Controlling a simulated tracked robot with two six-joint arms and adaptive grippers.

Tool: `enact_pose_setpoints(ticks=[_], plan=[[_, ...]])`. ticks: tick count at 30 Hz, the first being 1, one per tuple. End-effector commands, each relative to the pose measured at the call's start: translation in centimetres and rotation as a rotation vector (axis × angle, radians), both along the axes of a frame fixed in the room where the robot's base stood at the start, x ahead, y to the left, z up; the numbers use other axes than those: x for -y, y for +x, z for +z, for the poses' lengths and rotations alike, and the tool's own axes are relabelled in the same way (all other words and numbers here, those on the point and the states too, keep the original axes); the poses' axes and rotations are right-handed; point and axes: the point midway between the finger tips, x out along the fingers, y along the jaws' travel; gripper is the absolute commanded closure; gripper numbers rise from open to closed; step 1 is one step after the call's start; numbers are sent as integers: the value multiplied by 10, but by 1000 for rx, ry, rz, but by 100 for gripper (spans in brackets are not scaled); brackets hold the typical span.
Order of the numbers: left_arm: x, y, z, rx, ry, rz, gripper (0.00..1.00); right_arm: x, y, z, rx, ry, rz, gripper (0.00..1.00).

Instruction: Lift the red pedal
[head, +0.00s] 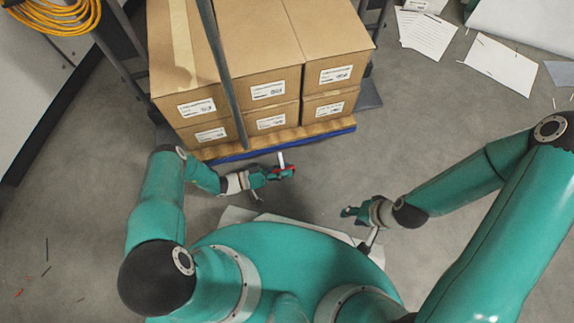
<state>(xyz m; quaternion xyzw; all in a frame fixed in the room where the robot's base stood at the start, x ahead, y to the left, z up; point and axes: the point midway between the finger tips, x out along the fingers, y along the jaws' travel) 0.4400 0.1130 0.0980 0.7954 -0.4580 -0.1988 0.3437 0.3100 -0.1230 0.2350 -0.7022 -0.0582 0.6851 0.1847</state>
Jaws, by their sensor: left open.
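The red pedal (286,173) is a small red piece low in front of the loaded pallet, near the middle of the head view. A short pale bar (281,159) stands just behind it. My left gripper (274,176) is at the pedal, with its open fingers overlapping the pedal's left part. I cannot tell whether they touch it. My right gripper (347,212) is off to the right and nearer to me, over bare floor and apart from the pedal. Its fingers are too small to judge.
Several cardboard boxes (262,57) are stacked on a wooden pallet (320,130) with a blue edge below. A dark upright post (222,75) stands in front of them. Papers (502,66) lie on the floor at the upper right. Floor (430,130) right of the pallet is clear.

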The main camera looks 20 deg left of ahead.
Motion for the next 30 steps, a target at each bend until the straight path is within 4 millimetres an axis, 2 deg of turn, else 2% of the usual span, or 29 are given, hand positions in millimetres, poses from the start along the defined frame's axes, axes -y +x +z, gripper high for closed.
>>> enact_pose_setpoints(ticks=[9, 18, 25, 26, 30], plan=[[3, 1, 0, 0, 0, 1, 50, 0, 0, 0, 0, 0, 0, 60], [2, 1, 0, 0, 1, 1, 100, 0, 0, 0, 0, 0, 0, 60], [2, 1, -1, -1, 1, 1, 100, 0, 0, 0, 0, 0, 0, 60], [-5, 2, -1, 1, 3, 2, 100, 0, 0, 0, 1, 0, -1, 60], [-2, 1, 0, -6, 0, 7, 100, 0, 0, 1, 0, 0, 0, 60]])
